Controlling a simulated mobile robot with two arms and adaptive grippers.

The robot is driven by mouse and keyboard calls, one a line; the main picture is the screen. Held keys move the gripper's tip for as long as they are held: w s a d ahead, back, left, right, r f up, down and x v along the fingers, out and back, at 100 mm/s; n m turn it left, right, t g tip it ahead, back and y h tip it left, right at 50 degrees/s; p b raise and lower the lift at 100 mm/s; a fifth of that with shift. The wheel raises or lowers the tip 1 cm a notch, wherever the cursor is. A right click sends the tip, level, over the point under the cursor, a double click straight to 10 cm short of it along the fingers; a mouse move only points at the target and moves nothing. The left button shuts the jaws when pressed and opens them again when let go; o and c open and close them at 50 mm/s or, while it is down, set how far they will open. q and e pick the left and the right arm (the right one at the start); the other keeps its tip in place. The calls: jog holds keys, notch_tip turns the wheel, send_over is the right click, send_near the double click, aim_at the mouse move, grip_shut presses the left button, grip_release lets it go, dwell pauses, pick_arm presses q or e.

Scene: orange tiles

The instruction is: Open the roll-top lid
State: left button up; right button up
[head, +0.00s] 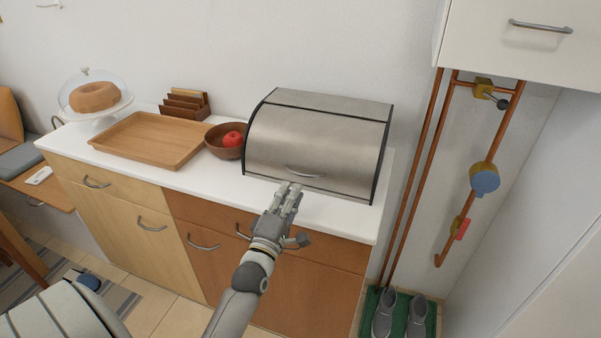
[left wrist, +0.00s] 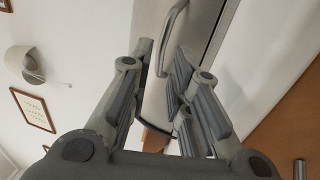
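The bread box with the brushed-metal roll-top lid (head: 318,135) stands on the white counter, its curved lid down and shut. Its bowed metal handle (head: 305,172) is low on the lid's front; in the left wrist view the handle (left wrist: 171,35) shows just beyond the fingertips. My left gripper (head: 289,190) is in front of the box, just below and left of the handle, apart from it as far as I can tell. My right gripper is not in view.
A wooden bowl (head: 217,146) with a red apple (head: 233,139) stands close left of the box. Copper pipes (head: 412,180) run right of the counter. The counter's front strip (head: 330,215) is clear.

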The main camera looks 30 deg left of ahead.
aim_at(300, 175)
pick_arm(q)
jog(key=x, duration=0.7)
jog(key=shift+w, duration=0.1)
jog(key=shift+c, duration=0.3)
grip_shut()
